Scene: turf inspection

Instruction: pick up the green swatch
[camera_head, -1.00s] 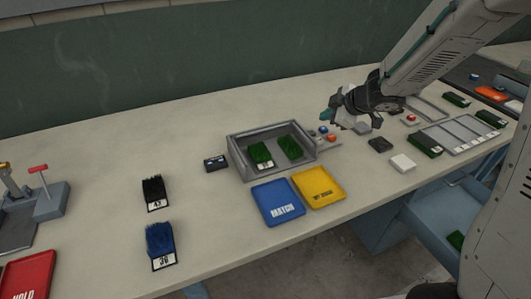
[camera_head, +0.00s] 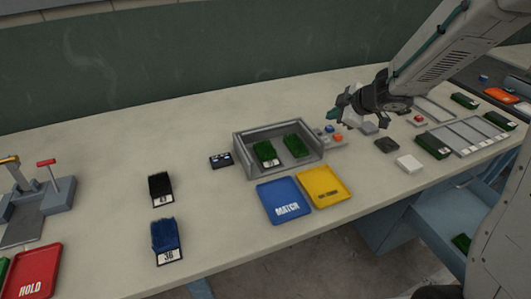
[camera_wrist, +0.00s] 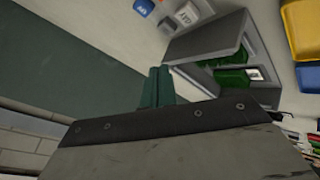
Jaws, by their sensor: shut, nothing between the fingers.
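Two green swatches lie side by side in a grey open-front box in the middle of the bench. The left green swatch (camera_head: 266,153) has a white number label at its front, and the right green swatch (camera_head: 296,146) lies beside it. In the wrist view one green swatch (camera_wrist: 232,78) shows inside the grey box (camera_wrist: 205,43), with a white label next to it. My gripper (camera_head: 336,115) is above the bench, behind and right of the box. Its teal fingers (camera_wrist: 157,88) are together and empty, apart from both swatches.
A blue MATCH tray (camera_head: 284,200) and a yellow tray (camera_head: 325,186) sit before the box. A button panel (camera_head: 331,134) stands at its right. Black (camera_head: 161,188) and blue (camera_head: 166,240) swatches lie left. A red HOLD tray (camera_head: 33,271) is far left. The back left bench is clear.

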